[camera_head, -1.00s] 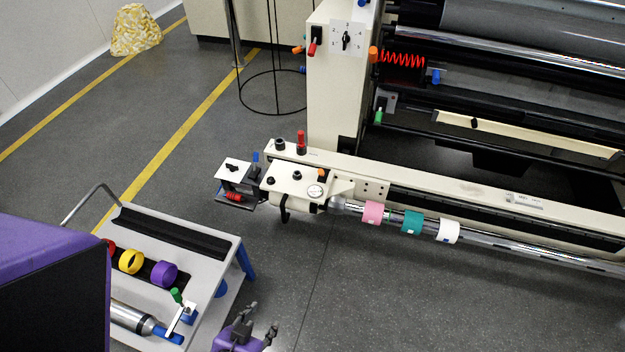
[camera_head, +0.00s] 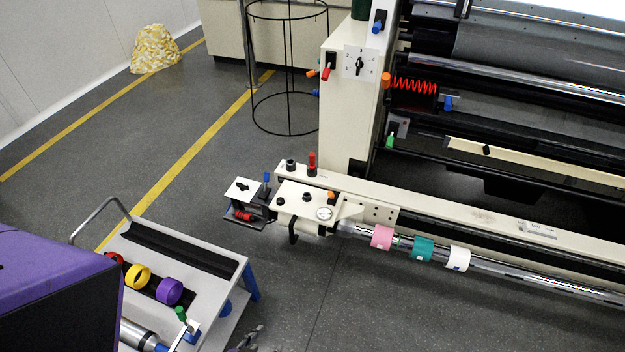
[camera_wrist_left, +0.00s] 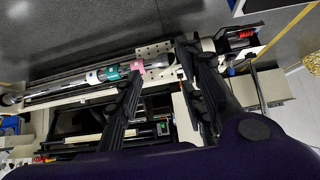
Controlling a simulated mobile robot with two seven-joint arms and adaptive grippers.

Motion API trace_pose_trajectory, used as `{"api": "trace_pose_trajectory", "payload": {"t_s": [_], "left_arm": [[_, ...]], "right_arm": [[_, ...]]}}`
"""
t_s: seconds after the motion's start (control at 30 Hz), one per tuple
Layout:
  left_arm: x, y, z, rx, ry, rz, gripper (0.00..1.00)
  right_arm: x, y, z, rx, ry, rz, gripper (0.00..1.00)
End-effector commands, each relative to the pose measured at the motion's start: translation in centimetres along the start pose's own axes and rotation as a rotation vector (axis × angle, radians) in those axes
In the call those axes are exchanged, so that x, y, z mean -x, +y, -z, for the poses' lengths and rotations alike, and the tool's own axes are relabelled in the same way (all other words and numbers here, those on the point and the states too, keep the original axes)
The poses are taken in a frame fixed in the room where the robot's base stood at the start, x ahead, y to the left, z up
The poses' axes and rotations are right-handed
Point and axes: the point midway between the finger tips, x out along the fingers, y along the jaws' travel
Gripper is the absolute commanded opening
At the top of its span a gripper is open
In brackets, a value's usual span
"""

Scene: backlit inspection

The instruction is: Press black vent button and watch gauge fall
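The round white gauge (camera_head: 325,213) sits on top of the cream block at the near end of the machine's long rail. Its reading is too small to make out. Black knobs stand on the same plate, one (camera_head: 306,197) left of the gauge and another (camera_head: 281,202) farther left; I cannot tell which is the vent button. My left gripper (camera_head: 250,339) is at the bottom edge, partly cut off, well short of the block and touching nothing. In the left wrist view its fingers (camera_wrist_left: 158,60) are spread apart and empty. My right gripper is not in view.
A cart (camera_head: 228,262) with coloured rings stands at lower left. A chrome shaft (camera_head: 500,270) with pink, teal and white collars runs right from the block. A black wire stand (camera_head: 288,132) is behind. Open floor (camera_head: 330,315) lies before the block.

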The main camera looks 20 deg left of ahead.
Motion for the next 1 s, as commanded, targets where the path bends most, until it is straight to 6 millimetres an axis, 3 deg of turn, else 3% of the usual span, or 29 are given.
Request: {"api": "trace_pose_trajectory", "payload": {"t_s": [0.03, 0.23, 1.0], "left_arm": [[0.06, -0.02, -0.13, 0.001, -0.002, 0.0, 0.26], [0.06, -0.02, -0.12, 0.0, -0.002, 0.0, 0.0], [0.05, -0.01, -0.1, 0.0, -0.002, 0.0, 0.0]], "right_arm": [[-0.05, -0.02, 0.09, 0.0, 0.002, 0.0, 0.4], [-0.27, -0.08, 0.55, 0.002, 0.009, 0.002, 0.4], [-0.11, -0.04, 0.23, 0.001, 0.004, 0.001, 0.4]]}}
